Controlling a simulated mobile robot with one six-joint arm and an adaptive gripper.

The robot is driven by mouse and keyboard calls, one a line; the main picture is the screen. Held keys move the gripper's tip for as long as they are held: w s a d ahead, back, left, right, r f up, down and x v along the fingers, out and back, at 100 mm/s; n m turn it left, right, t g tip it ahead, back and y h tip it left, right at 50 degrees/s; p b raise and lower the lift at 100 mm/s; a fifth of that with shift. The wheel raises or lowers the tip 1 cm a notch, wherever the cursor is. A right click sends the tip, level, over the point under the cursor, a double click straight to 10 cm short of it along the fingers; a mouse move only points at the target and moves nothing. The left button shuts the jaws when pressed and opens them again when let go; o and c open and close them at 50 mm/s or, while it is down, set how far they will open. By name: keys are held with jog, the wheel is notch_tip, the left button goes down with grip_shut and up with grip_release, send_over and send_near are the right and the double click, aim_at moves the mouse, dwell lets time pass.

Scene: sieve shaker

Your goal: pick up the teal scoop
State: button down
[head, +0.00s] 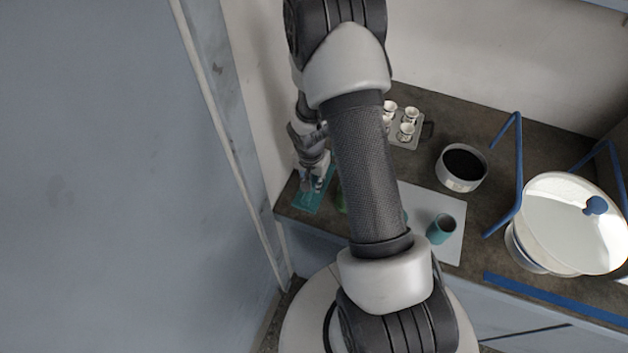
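A flat teal piece (308,203) lies at the left front corner of the bench, directly under my gripper (312,184). I cannot tell whether it is the scoop itself or a tray with the scoop on it. My gripper points down over it, and its fingers are small and overlap the teal. I cannot tell whether they touch anything or how far apart they are. A teal cup (441,229) stands on a pale mat (452,207) right of my arm. No other clear scoop shape shows; my forearm hides the middle of the bench.
A small green thing (341,202) is partly behind my arm. A wall (262,110) is close at left.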

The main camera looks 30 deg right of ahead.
aim_at(313, 181)
notch_tip(313, 181, up, 20)
jog(key=p, duration=0.6)
